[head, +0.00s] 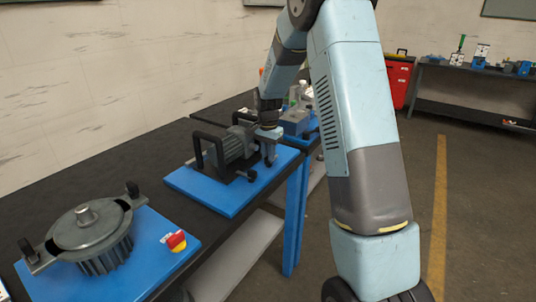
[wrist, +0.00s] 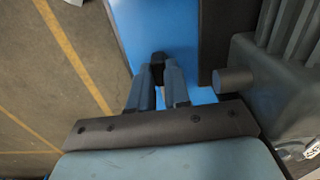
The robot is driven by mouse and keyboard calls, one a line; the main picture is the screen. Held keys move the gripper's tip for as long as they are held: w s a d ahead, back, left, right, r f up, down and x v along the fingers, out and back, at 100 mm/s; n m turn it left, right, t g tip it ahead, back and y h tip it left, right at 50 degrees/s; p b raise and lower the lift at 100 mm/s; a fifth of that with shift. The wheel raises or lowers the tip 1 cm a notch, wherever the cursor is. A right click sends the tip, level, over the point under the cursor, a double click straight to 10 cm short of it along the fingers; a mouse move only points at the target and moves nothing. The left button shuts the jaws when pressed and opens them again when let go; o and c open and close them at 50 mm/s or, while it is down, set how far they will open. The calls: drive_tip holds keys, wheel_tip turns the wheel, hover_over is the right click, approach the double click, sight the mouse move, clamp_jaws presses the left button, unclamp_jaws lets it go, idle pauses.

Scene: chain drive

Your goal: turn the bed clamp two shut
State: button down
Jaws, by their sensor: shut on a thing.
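My gripper (head: 269,156) is beside the right end of the grey finned motor (head: 232,152), above the blue plate (head: 208,192). In the wrist view my gripper (wrist: 158,72) has its two fingers closed around a small dark piece, which I take to be the handle of bed clamp two (wrist: 158,58). Most of the clamp is hidden by the fingers. The motor (wrist: 283,85), with a round shaft stub, stands close to the right of the fingers. A black knob (head: 251,175) shows just left of my gripper in the head view.
A black handle frame (head: 197,150) stands at the motor's left. A round grey housing (head: 88,232) with black-knobbed arms and a red and yellow switch (head: 176,241) sit on another blue plate at front left. Open floor lies right of the bench.

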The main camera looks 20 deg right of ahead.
drive_tip(key=shift+n, duration=0.3)
drive_tip(key=n, duration=0.3)
drive_tip(key=shift+n, duration=0.3)
drive_tip(key=n, duration=0.4)
drive_tip(key=shift+d+n, duration=0.15)
drive_tip(key=shift+n, duration=0.15)
drive_tip(key=n, duration=0.4)
drive_tip(key=shift+d+n, duration=0.1)
drive_tip(key=shift+n, duration=0.2)
drive_tip(key=shift+w+d+n, duration=0.1)
drive_tip(key=shift+n, duration=2.1)
drive_tip(key=shift+r, duration=0.1)
drive_tip(key=c, duration=1.1)
unclamp_jaws()
